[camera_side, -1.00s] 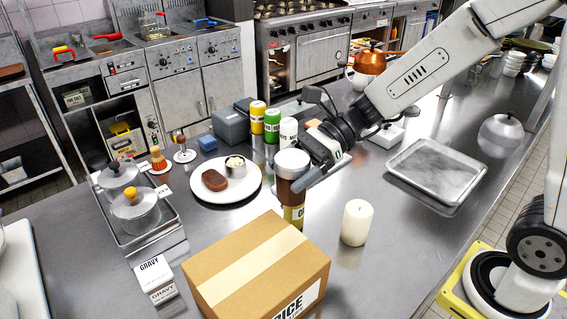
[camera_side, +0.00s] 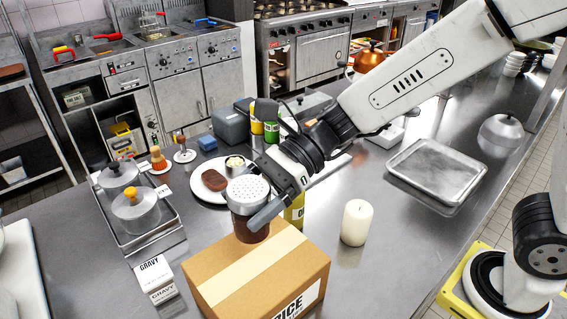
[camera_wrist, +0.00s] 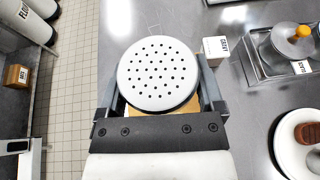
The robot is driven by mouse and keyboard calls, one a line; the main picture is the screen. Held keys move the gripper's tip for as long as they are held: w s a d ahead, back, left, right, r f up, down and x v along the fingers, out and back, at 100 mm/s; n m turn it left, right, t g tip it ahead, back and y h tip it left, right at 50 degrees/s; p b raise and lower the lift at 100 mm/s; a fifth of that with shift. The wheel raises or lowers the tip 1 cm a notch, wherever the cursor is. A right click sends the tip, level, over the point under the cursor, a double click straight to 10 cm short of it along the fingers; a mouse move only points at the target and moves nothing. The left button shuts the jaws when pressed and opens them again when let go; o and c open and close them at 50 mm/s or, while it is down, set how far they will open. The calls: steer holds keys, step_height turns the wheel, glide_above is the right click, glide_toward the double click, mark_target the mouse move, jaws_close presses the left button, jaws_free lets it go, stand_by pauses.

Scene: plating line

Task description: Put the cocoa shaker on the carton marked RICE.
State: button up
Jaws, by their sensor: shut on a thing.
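The cocoa shaker (camera_side: 247,192), a brown jar with a white perforated lid, is upright in my gripper (camera_side: 252,208). Its lid (camera_wrist: 158,74) fills the space between the fingers in the wrist view. My gripper (camera_wrist: 160,92) is shut on the shaker. The carton marked RICE (camera_side: 225,284) is a brown box with a pale tape strip, on the steel counter. The shaker's base is at the carton's far edge in the side view; I cannot tell whether it touches. A little of the carton shows under the lid in the wrist view.
A white candle (camera_side: 356,223) stands right of the carton, and a yellow bottle (camera_side: 295,212) behind it. A tray with lidded pots (camera_side: 166,242) and a white plate (camera_side: 212,199) are behind. An empty metal tray (camera_side: 437,172) is at right.

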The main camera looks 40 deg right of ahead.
mark_target(235, 237)
steer(key=shift+f, duration=2)
steer(key=shift+f, duration=0.15)
steer(key=shift+f, duration=1.65)
steer(key=shift+f, duration=0.1)
steer(key=o, duration=1.1)
steer(key=shift+d+r, duration=0.3)
steer(key=shift+d, duration=0.15)
steer(key=shift+v, duration=5.55)
